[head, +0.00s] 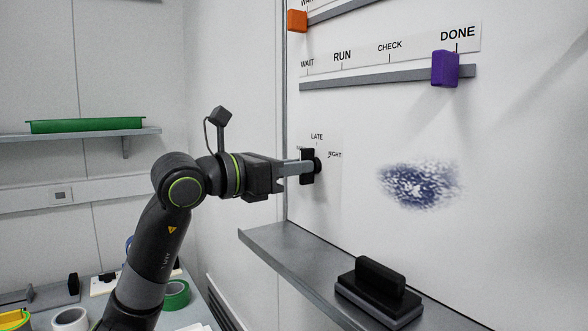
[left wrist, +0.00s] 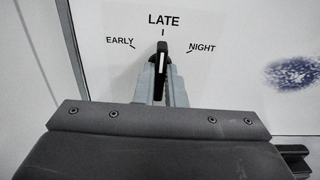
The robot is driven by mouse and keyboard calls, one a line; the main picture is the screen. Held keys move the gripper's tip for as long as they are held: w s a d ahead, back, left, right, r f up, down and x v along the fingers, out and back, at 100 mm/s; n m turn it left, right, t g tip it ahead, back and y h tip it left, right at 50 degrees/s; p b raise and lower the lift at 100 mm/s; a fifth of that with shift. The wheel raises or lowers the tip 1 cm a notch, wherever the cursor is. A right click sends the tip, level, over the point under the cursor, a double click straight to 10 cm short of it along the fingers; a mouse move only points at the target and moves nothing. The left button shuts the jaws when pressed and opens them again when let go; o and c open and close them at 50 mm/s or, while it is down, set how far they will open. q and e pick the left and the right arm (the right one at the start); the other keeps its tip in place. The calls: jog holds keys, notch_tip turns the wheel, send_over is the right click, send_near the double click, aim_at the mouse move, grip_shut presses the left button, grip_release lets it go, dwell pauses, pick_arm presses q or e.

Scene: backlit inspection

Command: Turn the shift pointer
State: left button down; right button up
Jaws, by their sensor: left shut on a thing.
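The shift pointer (left wrist: 160,70) is a black knob with a white line on the whiteboard. It stands about upright, its tip below the LATE mark in the left wrist view. The EARLY label (left wrist: 120,42) is to its left and the NIGHT label (left wrist: 202,48) to its right. In the head view the pointer (head: 308,166) is partly hidden by my left gripper (head: 306,168). My left gripper is shut on the pointer, one finger on each side of it; its fingers also show in the left wrist view (left wrist: 161,85). My right gripper is not in view.
A purple slider (head: 445,69) sits at DONE on a grey rail above, and an orange slider (head: 297,21) is higher up. A black eraser (head: 380,285) lies on the grey ledge (head: 290,250) below. A blue smudge (head: 418,184) marks the board to the right.

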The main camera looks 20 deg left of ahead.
pick_arm(q)
jog(key=shift+r, duration=0.15)
jog(key=c, duration=1.5)
grip_release()
jog(key=shift+w, duration=0.1)
jog(key=b+v, duration=0.8)
jog(key=v, duration=0.9)
jog(key=shift+a, duration=0.15)
